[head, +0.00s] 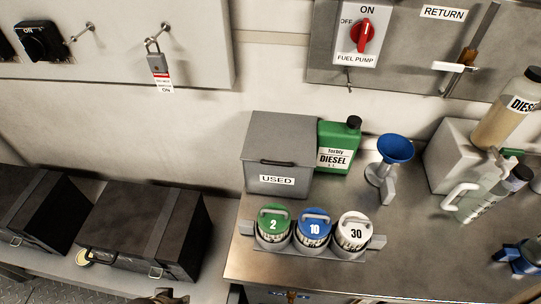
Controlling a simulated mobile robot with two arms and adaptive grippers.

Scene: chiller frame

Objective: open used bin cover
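The used bin is a grey box (282,150) labelled USED (277,181), standing on the metal bench against the back wall. Its flat grey cover (286,130) lies down over the top and looks shut. A dark bar handle (277,162) runs along the cover's front edge, above the label. The inside of the bin is hidden. No gripper fingers show in the head view. Only small dark slivers at the bottom edge may be parts of my arms.
A green diesel can (338,148) stands close beside the bin's right side. Three lidded canisters (312,228) sit in a rack in front. A blue funnel (394,150) stands further right. Black cases (142,232) lie to the left. Bare bench (420,262) shows at front right.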

